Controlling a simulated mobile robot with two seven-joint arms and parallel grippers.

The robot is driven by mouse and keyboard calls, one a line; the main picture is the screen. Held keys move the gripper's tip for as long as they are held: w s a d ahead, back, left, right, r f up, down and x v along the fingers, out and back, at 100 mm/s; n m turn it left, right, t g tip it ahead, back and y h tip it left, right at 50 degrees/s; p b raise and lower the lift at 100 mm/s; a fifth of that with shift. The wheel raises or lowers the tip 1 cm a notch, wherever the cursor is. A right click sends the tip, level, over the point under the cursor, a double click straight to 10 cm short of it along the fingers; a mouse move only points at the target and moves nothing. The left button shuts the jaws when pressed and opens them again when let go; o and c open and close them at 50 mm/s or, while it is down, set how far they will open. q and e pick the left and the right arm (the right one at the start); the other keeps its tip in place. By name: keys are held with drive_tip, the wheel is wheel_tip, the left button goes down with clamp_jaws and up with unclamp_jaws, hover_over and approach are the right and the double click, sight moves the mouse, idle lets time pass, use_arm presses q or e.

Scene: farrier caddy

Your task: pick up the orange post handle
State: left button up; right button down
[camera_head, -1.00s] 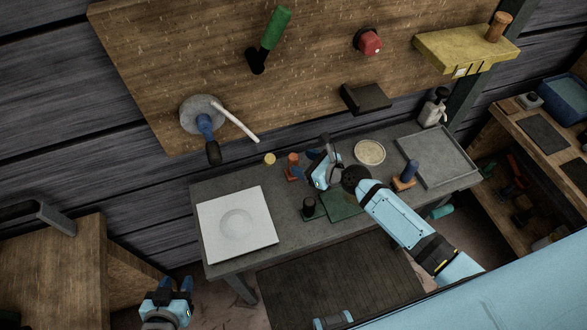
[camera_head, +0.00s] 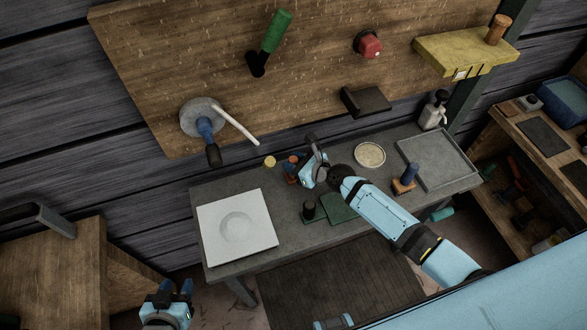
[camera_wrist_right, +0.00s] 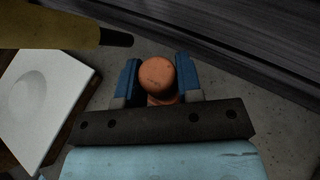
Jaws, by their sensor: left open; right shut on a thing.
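The orange post handle (camera_head: 293,159) stands upright near the back edge of the grey workbench (camera_head: 235,184). In the right wrist view, its rounded orange top (camera_wrist_right: 157,74) sits between the two blue fingers. My right gripper (camera_head: 291,172) is shut on the post. The post's lower part is mostly hidden by the gripper in both views. My left gripper (camera_head: 176,286) is open and empty, low at the left, in front of the bench and away from the post.
A white plate with a round hollow (camera_head: 237,227) lies left of the post. A dark green post (camera_head: 310,210), a blue post (camera_head: 408,175), a round dish (camera_head: 370,154) and a grey tray (camera_head: 438,158) are around.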

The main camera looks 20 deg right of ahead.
drive_tip(key=shift+s+r, duration=0.1)
drive_tip(key=shift+r, duration=0.05)
drive_tip(key=shift+s+r, duration=0.1)
drive_tip(key=shift+r, duration=0.25)
wheel_tip(320, 180, up, 10)
drive_tip(key=shift+r+p, duration=0.25)
drive_tip(key=shift+p, duration=0.8)
drive_tip(key=s+b, duration=0.2)
drive_tip(key=s, duration=1.7)
drive_tip(key=shift+s+d, duration=0.35)
drive_tip(key=c, duration=1.4)
unclamp_jaws()
clamp_jaws()
